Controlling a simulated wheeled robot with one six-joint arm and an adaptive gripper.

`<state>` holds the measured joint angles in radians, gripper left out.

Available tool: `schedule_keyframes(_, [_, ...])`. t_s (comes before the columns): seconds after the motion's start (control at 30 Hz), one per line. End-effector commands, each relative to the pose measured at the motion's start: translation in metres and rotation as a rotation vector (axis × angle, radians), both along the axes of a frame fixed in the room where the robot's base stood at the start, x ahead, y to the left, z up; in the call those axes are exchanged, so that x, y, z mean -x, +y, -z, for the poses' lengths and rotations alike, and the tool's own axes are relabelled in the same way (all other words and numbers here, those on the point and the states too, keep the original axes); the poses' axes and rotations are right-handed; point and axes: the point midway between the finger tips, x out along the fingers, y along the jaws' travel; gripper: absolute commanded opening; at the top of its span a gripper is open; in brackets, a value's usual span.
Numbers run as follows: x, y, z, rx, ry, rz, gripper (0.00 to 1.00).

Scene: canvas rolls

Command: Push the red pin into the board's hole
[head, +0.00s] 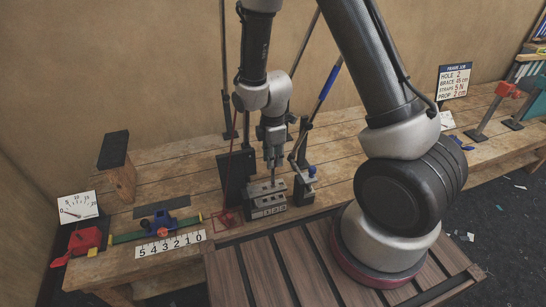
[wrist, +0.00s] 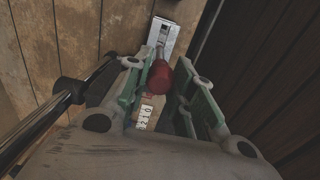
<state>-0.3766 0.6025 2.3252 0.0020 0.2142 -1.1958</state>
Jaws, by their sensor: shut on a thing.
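In the wrist view, a red pin (wrist: 159,77) sits between the green-lined fingers of my gripper (wrist: 165,92). A small grey metal plate (wrist: 164,36) lies just beyond the pin's far end. I cannot tell whether the pin's tip touches it or is in a hole. In the head view, my gripper (head: 272,162) points down over a small grey block (head: 268,201) with white labels on its front, seemingly the board. The pin is hidden or too small to make out there. The labels are too small to read surely.
A dial card (head: 77,207), a red clamp (head: 83,241), a blue-and-green tool (head: 158,227) and a number strip (head: 170,243) are at the left of the bench. A blue-handled rod (head: 328,82) leans right of my gripper.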

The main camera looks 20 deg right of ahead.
Motion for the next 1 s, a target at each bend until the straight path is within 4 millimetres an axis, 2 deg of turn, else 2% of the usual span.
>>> schedule_keyframes(1.0, [0.000, 0.000, 0.023, 0.000, 0.001, 0.000, 0.01])
